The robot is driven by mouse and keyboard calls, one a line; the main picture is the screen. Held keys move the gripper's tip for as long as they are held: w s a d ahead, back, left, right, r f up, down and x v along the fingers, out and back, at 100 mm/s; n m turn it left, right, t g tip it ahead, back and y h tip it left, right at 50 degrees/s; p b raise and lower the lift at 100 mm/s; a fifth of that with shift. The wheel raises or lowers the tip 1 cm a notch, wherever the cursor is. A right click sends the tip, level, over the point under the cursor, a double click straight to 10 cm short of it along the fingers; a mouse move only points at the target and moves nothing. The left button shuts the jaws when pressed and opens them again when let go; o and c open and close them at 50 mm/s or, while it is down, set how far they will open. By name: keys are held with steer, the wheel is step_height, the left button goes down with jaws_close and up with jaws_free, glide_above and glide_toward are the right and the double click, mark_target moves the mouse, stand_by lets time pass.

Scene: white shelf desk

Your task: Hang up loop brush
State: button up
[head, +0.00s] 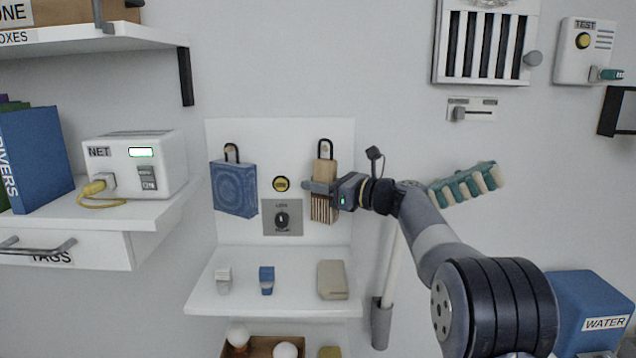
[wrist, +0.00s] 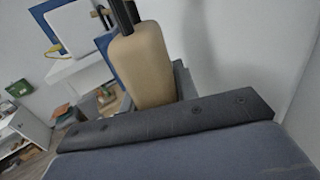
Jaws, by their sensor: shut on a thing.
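The loop brush (head: 324,173) is upright against the white back board, with a tan body, bristles pointing down and a black loop (head: 325,147) on top. A small tan peg end shows inside the loop in the head view; I cannot tell whether the loop rests on it. My gripper (head: 322,187) comes from the right and is shut on the brush body. The wrist view shows the tan brush body (wrist: 141,65) rising from the jaws, with part of the black loop (wrist: 123,14) at the top edge. The fingertips are mostly hidden there.
A blue patterned pad (head: 234,188) hangs by a black loop to the left. The ledge (head: 215,300) below holds small items. A teal-and-tan rack (head: 466,184) is on the right.

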steer(key=shift+w+p, duration=0.3)
steer(key=shift+w, duration=0.25)
steer(key=shift+w+f, duration=0.3)
steer(key=shift+f, duration=0.1)
